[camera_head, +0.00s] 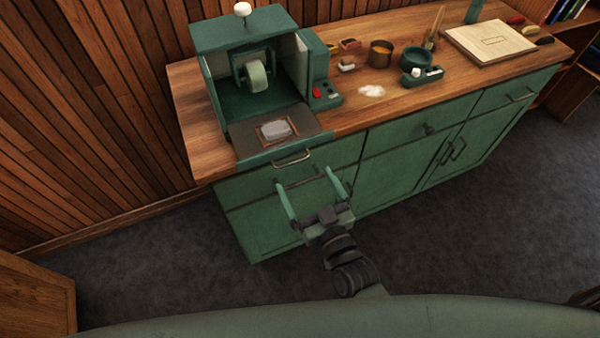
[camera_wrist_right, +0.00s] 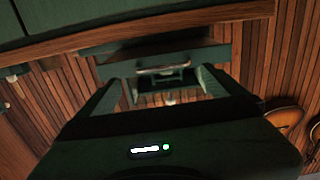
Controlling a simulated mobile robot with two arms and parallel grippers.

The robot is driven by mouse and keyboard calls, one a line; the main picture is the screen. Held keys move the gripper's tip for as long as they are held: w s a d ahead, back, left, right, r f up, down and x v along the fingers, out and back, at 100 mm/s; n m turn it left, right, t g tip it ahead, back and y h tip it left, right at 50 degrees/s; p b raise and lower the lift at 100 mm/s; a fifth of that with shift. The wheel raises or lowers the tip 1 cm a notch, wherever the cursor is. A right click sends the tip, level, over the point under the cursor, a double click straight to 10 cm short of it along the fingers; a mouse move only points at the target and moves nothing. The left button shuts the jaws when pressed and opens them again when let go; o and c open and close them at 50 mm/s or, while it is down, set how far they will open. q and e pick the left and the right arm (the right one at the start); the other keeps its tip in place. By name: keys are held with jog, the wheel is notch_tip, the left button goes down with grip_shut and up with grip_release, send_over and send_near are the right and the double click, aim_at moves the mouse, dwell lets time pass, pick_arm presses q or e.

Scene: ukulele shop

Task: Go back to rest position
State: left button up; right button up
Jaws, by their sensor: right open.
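My right gripper (camera_head: 312,192) is open and empty in the head view. Its two green fingers point toward the front of the green cabinet (camera_head: 395,160), below the metal handle (camera_head: 292,159) of the green machine. In the right wrist view the open fingers (camera_wrist_right: 165,88) show with the handle (camera_wrist_right: 162,70) between and beyond them. I cannot tell whether the fingers touch the cabinet front. My left gripper is not in view.
The green machine (camera_head: 240,30) with a wheel inside stands open on the wooden counter (camera_head: 190,110). A small framed grey piece (camera_head: 275,131) lies on its lowered front. Pots, a board (camera_head: 490,42) and tools stand further right. Dark floor (camera_head: 470,220) is clear.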

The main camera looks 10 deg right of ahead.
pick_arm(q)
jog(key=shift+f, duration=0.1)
pick_arm(e)
jog(key=shift+s+d, duration=0.1)
jog(key=shift+s, duration=0.2)
jog(key=shift+f, duration=0.1)
